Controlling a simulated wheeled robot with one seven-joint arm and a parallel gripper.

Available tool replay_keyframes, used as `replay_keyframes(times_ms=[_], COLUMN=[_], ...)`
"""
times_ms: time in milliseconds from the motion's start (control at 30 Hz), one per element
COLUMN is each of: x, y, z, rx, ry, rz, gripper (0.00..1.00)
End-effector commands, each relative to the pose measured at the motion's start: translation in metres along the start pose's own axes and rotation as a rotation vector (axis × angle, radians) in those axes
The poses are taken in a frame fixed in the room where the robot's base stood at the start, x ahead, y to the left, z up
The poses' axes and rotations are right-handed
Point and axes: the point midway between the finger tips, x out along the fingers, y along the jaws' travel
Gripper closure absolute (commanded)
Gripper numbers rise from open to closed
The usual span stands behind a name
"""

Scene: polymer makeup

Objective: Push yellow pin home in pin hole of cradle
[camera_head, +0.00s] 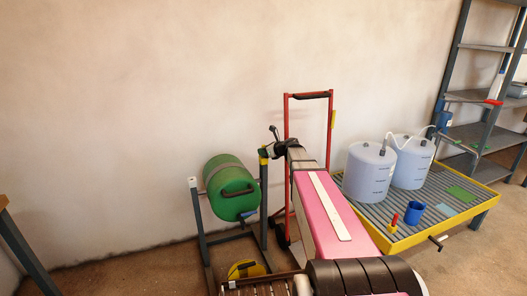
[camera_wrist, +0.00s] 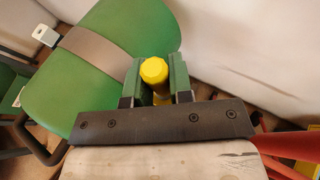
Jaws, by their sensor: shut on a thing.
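My gripper (camera_wrist: 157,78) is shut on the yellow pin (camera_wrist: 154,70). The pin's round yellow head shows between the two green fingers in the wrist view. Its lower part and the pin hole are hidden, so I cannot tell how deep it sits. In the head view my gripper (camera_head: 273,148) is at the top of the right post of the cradle (camera_head: 199,220). A small patch of yellow (camera_head: 263,154) shows at that post top. The cradle is a dark grey frame bearing a green drum (camera_head: 225,173), which lies beside the gripper in the wrist view (camera_wrist: 110,55).
A red hand truck (camera_head: 287,160) stands close behind my arm. To the right are two translucent containers (camera_head: 369,172), a blue cup (camera_head: 414,213) and a red-handled tool on a yellow-rimmed grate (camera_head: 398,248). Grey shelving (camera_head: 480,133) is at far right. The wall is close behind.

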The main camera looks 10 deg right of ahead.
Motion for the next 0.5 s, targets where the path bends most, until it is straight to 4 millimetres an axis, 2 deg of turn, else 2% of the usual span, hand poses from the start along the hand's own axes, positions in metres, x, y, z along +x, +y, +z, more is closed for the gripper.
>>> replay_keyframes(times_ms=[67, 100, 167, 500], x=[0.0007, 0.0006, 0.0006, -0.0023], y=[-0.0001, 0.0, 0.0, 0.0003], z=[-0.0016, -0.0015, -0.0014, -0.0015], rx=[0.001, 0.0, 0.0, 0.0], ry=[0.0, 0.0, 0.0, 0.0], rz=[0.0, 0.0, 0.0, 0.0], gripper=[1.0, 0.7, 0.5, 0.5])
